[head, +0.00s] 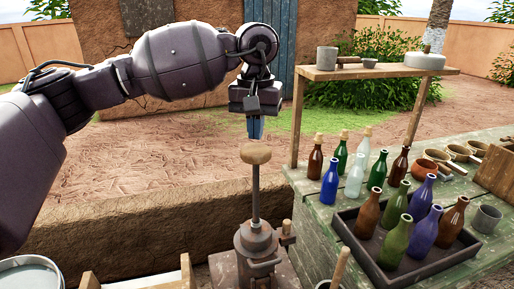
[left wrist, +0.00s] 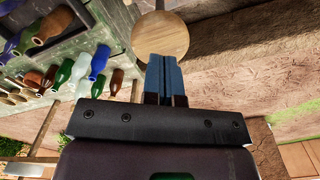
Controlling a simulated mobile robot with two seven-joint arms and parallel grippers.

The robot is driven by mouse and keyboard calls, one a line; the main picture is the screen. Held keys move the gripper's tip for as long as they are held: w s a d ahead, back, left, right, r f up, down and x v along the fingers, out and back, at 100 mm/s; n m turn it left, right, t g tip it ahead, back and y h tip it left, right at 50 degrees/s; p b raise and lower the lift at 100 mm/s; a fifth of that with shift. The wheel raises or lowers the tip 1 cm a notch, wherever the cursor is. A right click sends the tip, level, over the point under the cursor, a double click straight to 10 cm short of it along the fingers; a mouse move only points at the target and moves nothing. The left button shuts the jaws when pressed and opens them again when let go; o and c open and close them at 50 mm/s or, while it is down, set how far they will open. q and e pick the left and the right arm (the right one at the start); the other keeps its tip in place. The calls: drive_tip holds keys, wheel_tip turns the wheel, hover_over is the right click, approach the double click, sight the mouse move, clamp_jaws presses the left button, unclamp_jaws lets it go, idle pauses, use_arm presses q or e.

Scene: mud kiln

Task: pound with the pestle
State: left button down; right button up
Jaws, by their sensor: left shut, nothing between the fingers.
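The pestle stands upright, with a round wooden knob (head: 255,153) on a thin metal rod (head: 255,200). The rod goes down into a grey metal mortar (head: 256,238) on a brown stand, and its lower end is hidden inside. My left gripper (head: 255,128) points down just above the knob, its blue fingers shut with nothing between them. In the left wrist view the shut blue fingertips (left wrist: 163,75) appear at the edge of the wooden knob (left wrist: 160,36). I cannot tell whether they touch it. My right gripper is not in view.
A green wooden table (head: 318,215) stands at the right, with several bottles, a dark tray (head: 377,262) of bottles and small bowls. A raised shelf (head: 370,72) holds a grey cup. A mud wall (head: 130,232) runs behind the mortar. A metal bucket (head: 30,262) is at lower left.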

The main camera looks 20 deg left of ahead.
use_arm(q)
wheel_tip(320, 180, down, 4)
drive_tip(key=shift+r+b, duration=0.1)
drive_tip(key=shift+b, duration=0.8)
drive_tip(key=shift+f+b, duration=3.4)
drive_tip(key=shift+f, duration=4.85)
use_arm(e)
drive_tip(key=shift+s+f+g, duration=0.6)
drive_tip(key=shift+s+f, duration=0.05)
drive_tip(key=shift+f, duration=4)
use_arm(q)
wheel_tip(320, 180, up, 20)
drive_tip(key=p, duration=0.5)
hover_over(256, 149)
drive_tip(key=shift+r, duration=0.2)
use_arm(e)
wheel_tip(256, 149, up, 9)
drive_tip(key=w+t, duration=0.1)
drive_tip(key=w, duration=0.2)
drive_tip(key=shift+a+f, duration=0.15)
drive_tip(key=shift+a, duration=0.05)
use_arm(q)
drive_tip(key=shift+f, duration=0.1)
